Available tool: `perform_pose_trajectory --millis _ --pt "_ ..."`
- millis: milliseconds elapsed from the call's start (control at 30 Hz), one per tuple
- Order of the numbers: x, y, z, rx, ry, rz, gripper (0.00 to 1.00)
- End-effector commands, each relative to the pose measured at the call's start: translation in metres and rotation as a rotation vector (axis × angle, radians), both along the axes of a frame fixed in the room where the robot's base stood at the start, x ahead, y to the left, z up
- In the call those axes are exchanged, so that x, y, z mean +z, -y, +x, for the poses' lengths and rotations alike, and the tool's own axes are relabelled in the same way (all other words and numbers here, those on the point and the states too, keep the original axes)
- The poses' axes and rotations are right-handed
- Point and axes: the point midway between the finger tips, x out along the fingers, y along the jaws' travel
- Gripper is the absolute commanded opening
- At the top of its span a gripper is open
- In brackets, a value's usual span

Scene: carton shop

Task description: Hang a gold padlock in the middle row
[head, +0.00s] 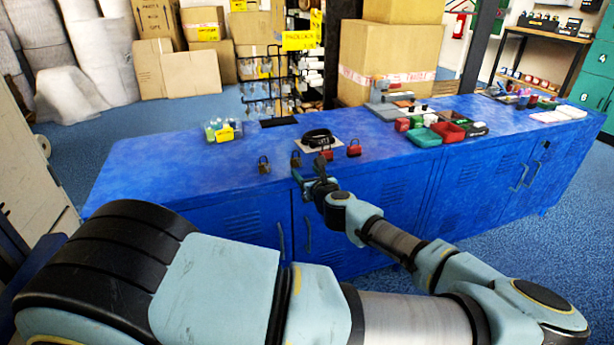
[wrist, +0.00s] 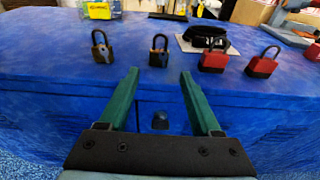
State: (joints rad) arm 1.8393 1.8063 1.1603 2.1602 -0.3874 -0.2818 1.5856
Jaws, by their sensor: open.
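A brownish-gold padlock (wrist: 101,49) stands at the left in the wrist view, and in the head view (head: 264,167) near the counter's front edge. A second, darker padlock with a gold tint (wrist: 158,53) stands to its right, also in the head view (head: 296,161). Two red padlocks (wrist: 213,62) (wrist: 262,66) stand further right. My gripper (wrist: 159,73) is open and empty, its green fingers pointing at the counter, short of the padlocks. In the head view it is at the front edge (head: 308,184). The black wire rack (head: 268,85) stands behind, with small items hanging; its rows are hard to tell apart.
The blue counter (head: 200,165) carries a black coiled item on a white sheet (head: 318,139), a clear tray of bottles (head: 222,130) at the left, and green and red bins (head: 424,137) at the right. Cardboard boxes (head: 385,50) stand behind. The counter's left part is clear.

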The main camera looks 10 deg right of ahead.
Motion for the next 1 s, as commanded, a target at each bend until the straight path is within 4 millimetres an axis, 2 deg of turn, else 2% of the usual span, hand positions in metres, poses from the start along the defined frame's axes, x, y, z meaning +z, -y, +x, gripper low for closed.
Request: perform_pose_trajectory --millis 600,800,1000 --pt "-0.016 -0.011 0.067 0.004 -0.001 0.000 0.65" --pt "-0.017 -0.012 0.079 0.005 -0.001 -0.002 0.65" --pt "-0.018 -0.012 0.083 0.003 -0.002 -0.002 0.65"
